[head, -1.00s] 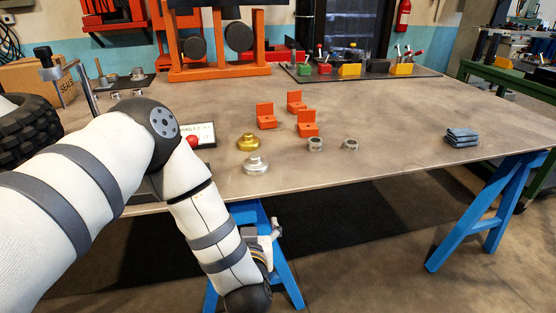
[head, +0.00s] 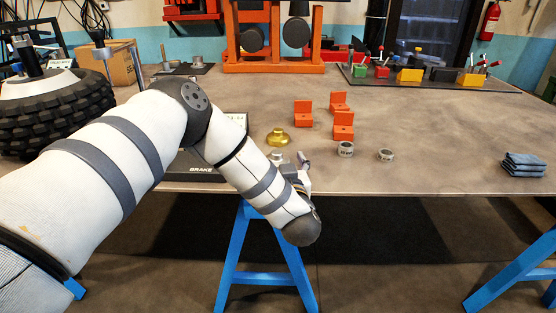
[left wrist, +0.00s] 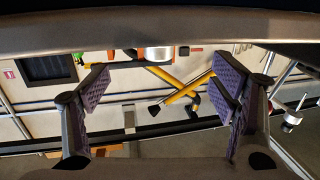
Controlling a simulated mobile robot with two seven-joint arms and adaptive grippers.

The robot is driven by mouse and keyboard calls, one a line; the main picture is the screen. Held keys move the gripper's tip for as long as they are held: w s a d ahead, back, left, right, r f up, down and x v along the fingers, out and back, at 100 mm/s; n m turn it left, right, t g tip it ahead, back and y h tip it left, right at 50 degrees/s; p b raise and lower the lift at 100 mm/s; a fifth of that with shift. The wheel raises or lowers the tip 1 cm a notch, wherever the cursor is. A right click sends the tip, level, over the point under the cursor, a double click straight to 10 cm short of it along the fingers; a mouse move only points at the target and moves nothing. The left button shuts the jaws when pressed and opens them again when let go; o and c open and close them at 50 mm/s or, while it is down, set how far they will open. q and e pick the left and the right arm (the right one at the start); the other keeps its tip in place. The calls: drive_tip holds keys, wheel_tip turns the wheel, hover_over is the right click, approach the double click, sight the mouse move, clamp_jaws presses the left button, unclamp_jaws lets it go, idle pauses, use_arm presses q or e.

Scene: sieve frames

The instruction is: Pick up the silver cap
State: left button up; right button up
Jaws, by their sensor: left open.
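The silver cap (head: 277,157) stands near the table's front edge, just in front of the gold cap (head: 277,138). My right gripper is not in view.
Two tape rolls (head: 345,149) and several orange brackets (head: 303,114) stand to the right and behind. A dark brake tray (head: 200,174) lies left, partly behind my arm. Folded blue cloths (head: 524,165) lie far right.

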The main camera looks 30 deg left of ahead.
sight(278, 156)
use_arm(q)
drive_tip(key=x, duration=0.5)
drive_tip(key=shift+f+b, duration=0.35)
drive_tip(key=shift+f, duration=0.05)
drive_tip(key=shift+d, duration=0.15)
drive_tip(key=c, duration=1.7)
